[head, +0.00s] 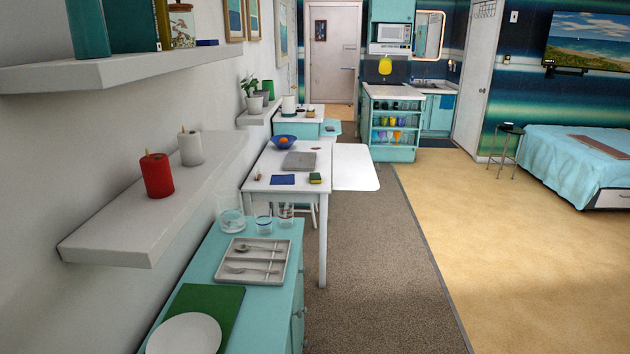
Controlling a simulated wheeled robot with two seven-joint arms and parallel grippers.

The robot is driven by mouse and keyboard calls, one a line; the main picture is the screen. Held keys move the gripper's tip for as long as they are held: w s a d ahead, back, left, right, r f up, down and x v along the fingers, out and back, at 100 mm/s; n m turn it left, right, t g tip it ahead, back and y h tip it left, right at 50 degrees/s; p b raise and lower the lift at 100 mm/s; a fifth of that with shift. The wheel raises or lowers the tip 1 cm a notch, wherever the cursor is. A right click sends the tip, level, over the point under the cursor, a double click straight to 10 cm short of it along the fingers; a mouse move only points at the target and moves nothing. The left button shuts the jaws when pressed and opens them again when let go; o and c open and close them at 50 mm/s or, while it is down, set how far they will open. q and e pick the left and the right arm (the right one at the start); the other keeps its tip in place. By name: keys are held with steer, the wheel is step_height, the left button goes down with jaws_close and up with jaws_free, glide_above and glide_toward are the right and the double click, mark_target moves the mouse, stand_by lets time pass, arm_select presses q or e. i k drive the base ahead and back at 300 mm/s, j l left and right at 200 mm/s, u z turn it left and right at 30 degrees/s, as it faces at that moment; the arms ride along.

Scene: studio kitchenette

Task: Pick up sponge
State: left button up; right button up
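A small sponge (315,178), green with a yellowish side, lies on the white table (262,187) near its right front corner. It is to the right of a dark blue cloth or mat (283,180) and apart from it. The sponge is small and far off in the head view. Neither of my grippers is in view.
A teal cabinet (285,237) with a cutlery tray (232,265), glasses and a plate (184,335) stands in front of the table. Wall shelves (165,195) jut out at left. A white leaf or seat (356,166) adjoins the table. Carpet at right is clear.

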mark_target(315, 178)
steer(key=i+l, duration=0.15)
steer(key=l, duration=0.2)
steer(key=i+l+z, duration=0.1)
steer(key=l, duration=0.25)
steer(key=i+l, duration=0.3)
steer(key=i+l+z, duration=0.15)
steer(key=i+l, duration=0.15)
steer(key=i, duration=0.25)
steer(key=i+l, duration=0.3)
steer(key=i+l+z, duration=0.1)
steer(key=i+l, duration=0.15)
steer(key=i, duration=0.3)
steer(key=i+l+u, duration=0.1)
steer(key=i+u, duration=0.25)
steer(key=i, duration=0.2)
steer(key=i+l+u, duration=0.2)
steer(key=i+u, duration=0.2)
steer(key=i, duration=0.15)
steer(key=i+l+u, duration=0.35)
steer(key=i+l, duration=0.05)
steer(key=i, duration=0.1)
